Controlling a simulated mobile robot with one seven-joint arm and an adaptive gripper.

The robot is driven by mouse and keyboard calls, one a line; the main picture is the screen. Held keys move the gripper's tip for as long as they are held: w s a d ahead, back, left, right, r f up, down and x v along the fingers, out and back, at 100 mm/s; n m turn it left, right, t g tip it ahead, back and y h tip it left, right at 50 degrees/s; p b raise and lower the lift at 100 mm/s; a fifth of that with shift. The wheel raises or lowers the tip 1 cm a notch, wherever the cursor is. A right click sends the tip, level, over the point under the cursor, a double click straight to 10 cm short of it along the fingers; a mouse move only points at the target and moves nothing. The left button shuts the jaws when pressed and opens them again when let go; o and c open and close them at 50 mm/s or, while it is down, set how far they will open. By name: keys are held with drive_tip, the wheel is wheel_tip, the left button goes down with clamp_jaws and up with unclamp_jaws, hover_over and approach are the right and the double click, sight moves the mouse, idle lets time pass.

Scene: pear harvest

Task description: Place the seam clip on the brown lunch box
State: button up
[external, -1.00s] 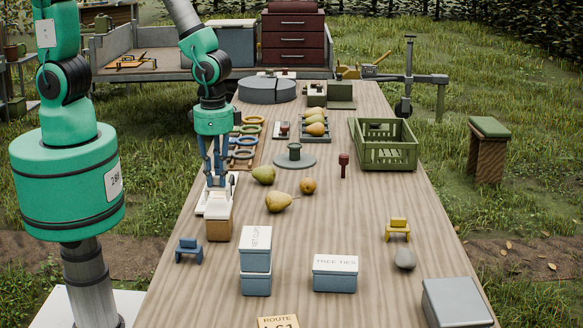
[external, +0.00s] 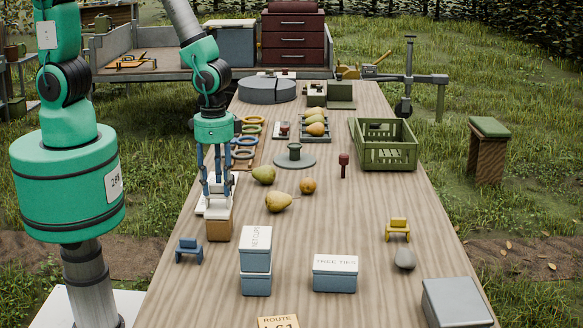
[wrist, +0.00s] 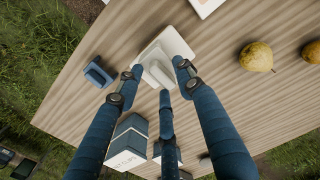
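A small brown box (external: 219,230), which I take for the brown lunch box, stands at the table's left side. A pale stepped piece, seemingly the seam clip (wrist: 156,66), is on or just over its top; the fingers partly hide it in the external view, and exact contact cannot be told. My gripper (external: 219,190) points down directly above the box. In the wrist view its three fingers (wrist: 160,78) are spread around the pale piece, with gaps visible. The brown sides of the box do not show in the wrist view.
A blue bench-shaped piece (external: 188,249) stands left of the box. Stacked blue-grey boxes (external: 256,262) stand close at front right, with another labelled box (external: 335,274) beyond. Pears (external: 279,202) lie to the right. The table between the pears and the labelled box is clear.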

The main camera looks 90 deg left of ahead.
drive_tip(key=shift+r, duration=0.15)
wheel_tip(320, 180, up, 12)
drive_tip(key=p, duration=0.1)
drive_tip(key=shift+p, duration=0.35)
drive_tip(key=shift+r, duration=0.15)
idle(0.6)
wheel_tip(320, 180, up, 18)
drive_tip(key=t, duration=0.3)
hover_over(217, 184)
drive_tip(key=s+a, duration=0.5)
drive_tip(key=a, duration=0.1)
drive_tip(key=s+a+r+t, duration=0.2)
drive_tip(key=s+a+r, duration=0.3)
drive_tip(key=s+r, duration=0.6)
drive_tip(key=shift+s+t, duration=0.15)
drive_tip(key=shift+t, duration=0.15)
drive_tip(key=shift+f, duration=0.1)
